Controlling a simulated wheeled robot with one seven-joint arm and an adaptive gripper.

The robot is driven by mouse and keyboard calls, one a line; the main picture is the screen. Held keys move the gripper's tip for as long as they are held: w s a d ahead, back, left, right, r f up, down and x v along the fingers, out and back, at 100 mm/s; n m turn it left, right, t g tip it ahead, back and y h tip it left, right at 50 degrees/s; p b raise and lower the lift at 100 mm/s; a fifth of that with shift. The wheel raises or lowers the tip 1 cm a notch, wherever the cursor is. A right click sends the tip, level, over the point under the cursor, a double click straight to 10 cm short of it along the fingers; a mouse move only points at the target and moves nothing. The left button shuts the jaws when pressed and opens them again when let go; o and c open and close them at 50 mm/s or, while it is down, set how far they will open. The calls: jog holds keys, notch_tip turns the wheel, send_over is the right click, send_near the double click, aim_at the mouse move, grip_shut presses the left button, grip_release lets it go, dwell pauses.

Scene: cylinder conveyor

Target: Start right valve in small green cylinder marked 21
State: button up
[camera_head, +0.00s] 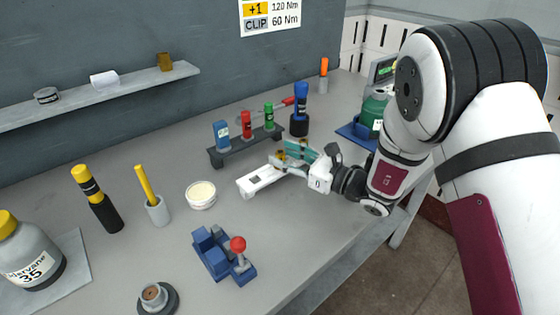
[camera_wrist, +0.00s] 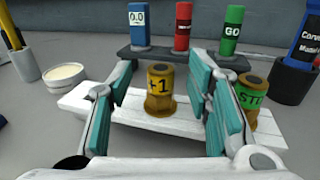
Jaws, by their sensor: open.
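My gripper (camera_head: 298,157) is open above the white holder (camera_head: 255,183) on the bench. In the wrist view my gripper (camera_wrist: 162,76) has its teal fingers on either side of a brass valve marked +1 (camera_wrist: 159,92), with gaps showing. A second brass valve (camera_wrist: 247,96), with lettering that seems to read STD, stands to the right, outside the right finger. A green cylinder (camera_head: 374,112) stands in a blue base at the right in the head view, partly hidden by my arm. Its marking cannot be read.
A dark rack (camera_wrist: 143,52) with blue, red and green tools stands just behind the holder. A cream dish (camera_head: 201,194), a blue fixture with a red knob (camera_head: 238,244) and a grey cylinder marked 35 (camera_head: 32,258) are at left. A wall shelf (camera_head: 120,93) holds small parts.

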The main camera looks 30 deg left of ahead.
jog(key=shift+w+a, duration=0.15)
jog(key=shift+a, duration=0.75)
grip_shut()
jog(key=shift+r, duration=0.1)
